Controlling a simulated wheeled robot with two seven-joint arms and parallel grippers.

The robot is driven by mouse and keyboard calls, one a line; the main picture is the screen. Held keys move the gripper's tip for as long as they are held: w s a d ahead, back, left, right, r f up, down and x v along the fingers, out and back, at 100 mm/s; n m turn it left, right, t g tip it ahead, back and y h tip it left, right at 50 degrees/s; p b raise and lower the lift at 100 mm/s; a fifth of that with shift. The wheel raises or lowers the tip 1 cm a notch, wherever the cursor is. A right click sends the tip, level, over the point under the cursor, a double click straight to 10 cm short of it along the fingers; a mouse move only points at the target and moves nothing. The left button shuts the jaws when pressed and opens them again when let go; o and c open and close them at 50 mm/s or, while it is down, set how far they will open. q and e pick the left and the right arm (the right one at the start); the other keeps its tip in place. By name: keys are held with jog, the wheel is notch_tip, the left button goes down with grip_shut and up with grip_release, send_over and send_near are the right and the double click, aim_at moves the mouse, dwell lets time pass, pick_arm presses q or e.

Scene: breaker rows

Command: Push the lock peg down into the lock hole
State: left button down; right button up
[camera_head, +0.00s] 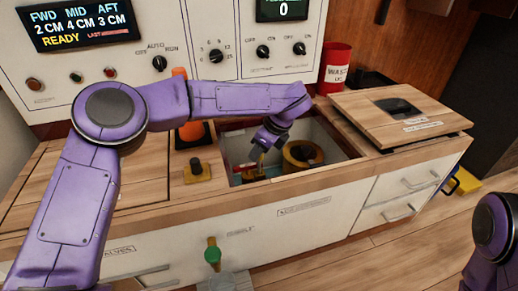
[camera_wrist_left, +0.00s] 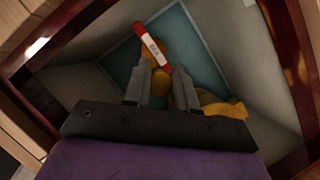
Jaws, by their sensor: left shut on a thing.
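My left gripper (camera_head: 265,146) reaches down into the open compartment of the counter. In the left wrist view its two fingers (camera_wrist_left: 160,95) are closed on a yellow piece (camera_wrist_left: 160,82), which looks like the lock peg. A red bar with a white label (camera_wrist_left: 152,46) lies just beyond the fingertips, across an orange-yellow part. In the head view a red and yellow fitting (camera_head: 252,176) sits under the gripper. The lock hole cannot be made out; the fingers and the held piece cover that area. My right gripper is out of view.
A brass ring (camera_head: 302,155) stands in the same compartment, right of my gripper. The compartment's wooden rim (camera_head: 335,171) surrounds it closely. A yellow block with a dark knob (camera_head: 197,171) is on the counter at left. A red waste can (camera_head: 336,68) stands behind.

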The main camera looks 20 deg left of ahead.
pick_arm(q)
jog(key=shift+f+b, duration=1.1)
jog(key=shift+f, duration=0.55)
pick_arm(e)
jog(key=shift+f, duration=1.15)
pick_arm(q)
jog(key=c, duration=0.8)
grip_release()
jog(key=shift+r, duration=0.1)
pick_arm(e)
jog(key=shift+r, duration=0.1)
pick_arm(q)
jog(key=shift+p+v, duration=2.9)
jog(key=shift+v, duration=2.35)
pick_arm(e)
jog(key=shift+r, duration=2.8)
